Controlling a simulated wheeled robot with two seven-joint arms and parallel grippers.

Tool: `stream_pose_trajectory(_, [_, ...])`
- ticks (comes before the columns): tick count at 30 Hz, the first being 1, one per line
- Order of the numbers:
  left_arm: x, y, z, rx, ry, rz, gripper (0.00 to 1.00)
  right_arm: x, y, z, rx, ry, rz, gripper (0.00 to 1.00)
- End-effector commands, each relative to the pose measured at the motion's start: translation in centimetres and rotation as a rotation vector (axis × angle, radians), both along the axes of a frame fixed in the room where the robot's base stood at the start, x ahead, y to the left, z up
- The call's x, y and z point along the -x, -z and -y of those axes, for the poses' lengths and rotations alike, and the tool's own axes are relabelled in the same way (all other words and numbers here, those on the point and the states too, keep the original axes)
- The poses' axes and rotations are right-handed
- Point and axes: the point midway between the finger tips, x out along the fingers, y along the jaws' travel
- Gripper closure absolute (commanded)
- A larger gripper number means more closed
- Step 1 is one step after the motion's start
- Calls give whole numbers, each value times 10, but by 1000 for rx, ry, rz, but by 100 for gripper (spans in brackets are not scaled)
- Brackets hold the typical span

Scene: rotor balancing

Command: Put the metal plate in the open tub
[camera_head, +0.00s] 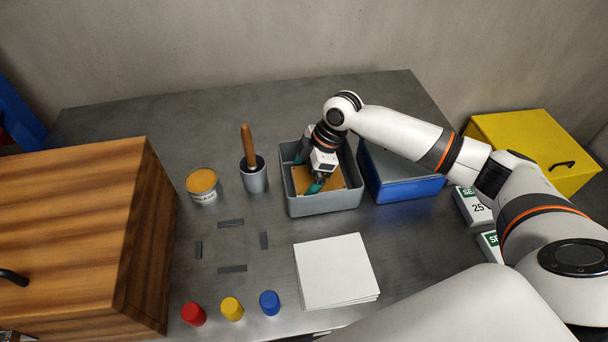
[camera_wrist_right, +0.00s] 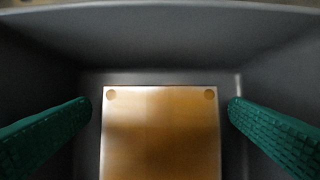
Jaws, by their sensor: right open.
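The metal plate (camera_head: 334,183) is copper-coloured and lies in the open grey tub (camera_head: 326,206), seemingly on its floor. In the right wrist view the plate (camera_wrist_right: 160,140) shows two round marks near its far corners, and the tub's walls (camera_wrist_right: 160,45) rise around it. My right gripper (camera_head: 308,172) reaches down into the tub with its teal fingers apart. In the wrist view the gripper (camera_wrist_right: 160,108) has one finger on each side of the plate, with a gap on both sides. The gripper hides part of the plate in the head view. My left gripper is not in view.
A blue box with a grey lid (camera_head: 408,189) stands right beside the tub. A grey cup with a wooden-handled tool (camera_head: 254,178) and a tin (camera_head: 203,187) stand left. White sheets (camera_head: 336,271) lie in front. A wooden cabinet (camera_head: 85,235) fills the left side.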

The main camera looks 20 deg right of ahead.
Motion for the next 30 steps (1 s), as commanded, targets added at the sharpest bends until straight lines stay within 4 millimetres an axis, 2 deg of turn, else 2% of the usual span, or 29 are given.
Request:
stream_pose_trajectory(9, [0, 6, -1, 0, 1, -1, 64, 5, -61, 25, 1, 0, 6, 0])
stream_pose_trajectory(15, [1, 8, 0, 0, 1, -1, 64, 9, -91, 37, 0, 1, 3, 0])
stream_pose_trajectory(21, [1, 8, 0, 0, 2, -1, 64, 10, -104, 41, -1, 0, 1, 0])
stream_pose_trajectory(30, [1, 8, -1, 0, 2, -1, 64, 10, -104, 41, -1, -1, 2, 0])
